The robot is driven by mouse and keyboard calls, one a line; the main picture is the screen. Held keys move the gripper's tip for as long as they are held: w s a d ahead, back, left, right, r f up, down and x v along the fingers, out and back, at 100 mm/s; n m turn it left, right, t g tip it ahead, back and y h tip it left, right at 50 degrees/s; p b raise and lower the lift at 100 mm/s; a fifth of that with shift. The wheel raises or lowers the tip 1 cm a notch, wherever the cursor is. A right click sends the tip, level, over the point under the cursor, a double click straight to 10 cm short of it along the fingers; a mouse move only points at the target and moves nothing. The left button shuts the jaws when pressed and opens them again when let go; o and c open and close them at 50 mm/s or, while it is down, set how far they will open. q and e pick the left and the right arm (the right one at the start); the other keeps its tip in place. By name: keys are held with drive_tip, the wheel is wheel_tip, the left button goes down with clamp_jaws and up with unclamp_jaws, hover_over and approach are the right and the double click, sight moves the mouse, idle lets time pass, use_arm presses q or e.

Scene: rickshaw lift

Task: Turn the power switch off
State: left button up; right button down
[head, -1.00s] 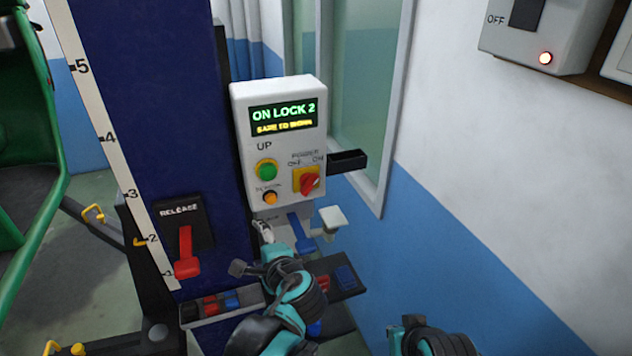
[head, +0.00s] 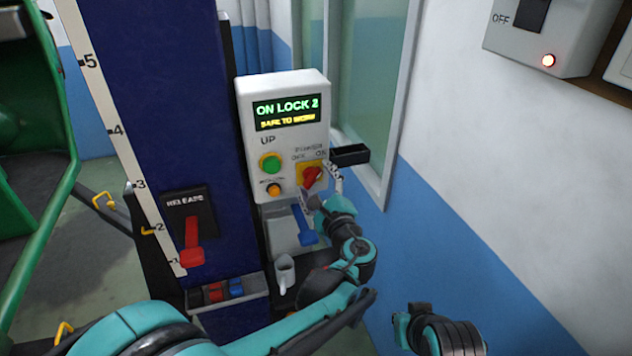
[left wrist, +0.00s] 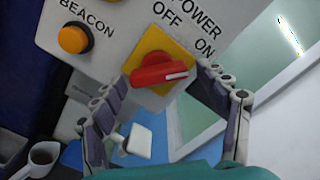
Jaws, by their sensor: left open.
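The power switch is a red rotary knob (head: 311,177) on a yellow plate, low on the right of a white control box (head: 283,98). In the left wrist view the knob (left wrist: 158,75) has a white line on its right end, pointing to the side of the ON label. My left gripper (head: 320,188) is open, coming from below right. Its fingers stand on either side of the knob, with nothing held. Whether they touch the knob I cannot tell. My right gripper's fingers do not show; only part of my right arm is at the bottom.
The lit display (head: 286,112) reads ON LOCK 2. A green button (head: 270,163) and an orange beacon button (head: 274,190) are left of the knob. A black holder (head: 350,155) juts out at right. Below are a blue lever (head: 303,226) and a mug (head: 285,272).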

use_arm(q)
drive_tip(key=shift+w, duration=0.15)
drive_tip(key=c, duration=1.2)
drive_tip(key=shift+o, duration=0.2)
